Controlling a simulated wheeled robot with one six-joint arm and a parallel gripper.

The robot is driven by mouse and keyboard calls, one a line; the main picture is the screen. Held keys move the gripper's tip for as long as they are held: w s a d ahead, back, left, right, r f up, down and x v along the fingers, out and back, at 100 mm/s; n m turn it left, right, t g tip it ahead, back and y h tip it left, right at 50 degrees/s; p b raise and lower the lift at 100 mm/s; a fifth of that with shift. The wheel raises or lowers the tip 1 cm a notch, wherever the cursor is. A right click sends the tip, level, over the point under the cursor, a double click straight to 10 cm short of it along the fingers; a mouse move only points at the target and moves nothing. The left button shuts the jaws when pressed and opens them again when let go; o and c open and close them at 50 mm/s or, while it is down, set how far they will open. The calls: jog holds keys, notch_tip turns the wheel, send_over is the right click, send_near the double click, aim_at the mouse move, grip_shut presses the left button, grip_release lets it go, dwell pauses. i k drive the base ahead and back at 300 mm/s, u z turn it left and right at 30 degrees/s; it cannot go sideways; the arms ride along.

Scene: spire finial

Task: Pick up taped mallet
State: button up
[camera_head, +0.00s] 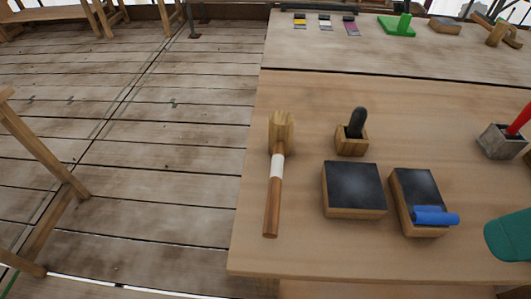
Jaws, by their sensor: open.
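The taped mallet (275,185) lies on the light wooden table (330,250) near its left edge. Its wooden head (282,130) points to the back and its brown handle points to the front. A white band of tape wraps the handle just below the head. Nothing covers the mallet. My gripper is not visible in the head view.
Right of the mallet stand a wooden block with a dark upright piece (357,122), a dark-topped block (353,189) and another block with a blue roller (435,216). A grey box with a red handle (502,141) and a green object (508,236) are at the right. Bare tabletop lies in front.

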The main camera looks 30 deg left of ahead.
aim_at(281, 123)
jog(key=u, duration=1.15)
